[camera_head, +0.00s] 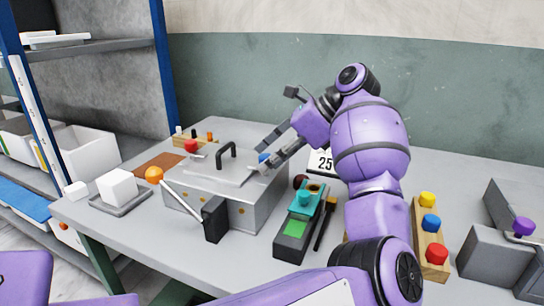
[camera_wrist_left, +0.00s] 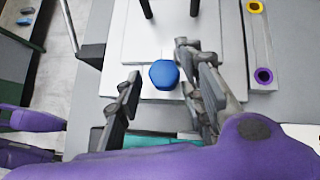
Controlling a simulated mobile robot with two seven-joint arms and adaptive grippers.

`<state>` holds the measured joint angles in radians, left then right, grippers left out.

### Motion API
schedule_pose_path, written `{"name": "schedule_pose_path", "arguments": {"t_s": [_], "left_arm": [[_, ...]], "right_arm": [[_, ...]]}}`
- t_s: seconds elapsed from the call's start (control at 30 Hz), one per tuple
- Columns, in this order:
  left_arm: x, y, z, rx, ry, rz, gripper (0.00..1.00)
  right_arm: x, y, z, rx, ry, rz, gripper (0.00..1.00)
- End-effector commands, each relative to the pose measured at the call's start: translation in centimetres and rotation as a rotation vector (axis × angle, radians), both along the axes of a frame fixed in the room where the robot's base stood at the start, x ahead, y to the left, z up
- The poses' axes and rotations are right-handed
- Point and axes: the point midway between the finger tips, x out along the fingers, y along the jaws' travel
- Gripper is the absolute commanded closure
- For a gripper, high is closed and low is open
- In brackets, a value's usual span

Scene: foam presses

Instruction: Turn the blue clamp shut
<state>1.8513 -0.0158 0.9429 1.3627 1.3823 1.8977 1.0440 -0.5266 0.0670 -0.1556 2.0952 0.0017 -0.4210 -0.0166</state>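The blue clamp knob (camera_head: 264,157) sits at the right edge of the grey press lid (camera_head: 205,166). In the left wrist view the blue knob (camera_wrist_left: 163,75) shows as a round blue top on a pale surface. My left gripper (camera_head: 263,160) reaches down to it from the right. In the wrist view its two fingers (camera_wrist_left: 157,78) stand apart, one on each side of the knob. I see gaps beside the knob, so the gripper looks open. The fingers partly hide the knob in the head view. My right gripper is in neither view.
A peg block (camera_head: 424,236) and grey press (camera_head: 497,255) stand to the right.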

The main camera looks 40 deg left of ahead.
Motion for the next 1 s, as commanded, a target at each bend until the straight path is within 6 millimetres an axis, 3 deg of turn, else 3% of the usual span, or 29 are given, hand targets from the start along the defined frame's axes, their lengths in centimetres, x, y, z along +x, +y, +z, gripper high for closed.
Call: {"name": "schedule_pose_path", "arguments": {"t_s": [0.37,0.8,1.0], "left_arm": [[0.3,-0.4,0.5,0.001,-0.005,-0.006,0.61],[2.9,-5.7,6.5,0.002,-0.004,-0.007,0.61],[3.6,-7.3,8.2,-0.001,-0.003,-0.005,0.61]], "right_arm": [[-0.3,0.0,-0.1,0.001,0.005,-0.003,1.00],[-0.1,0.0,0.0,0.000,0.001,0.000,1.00],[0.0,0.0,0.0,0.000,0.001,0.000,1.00]]}}
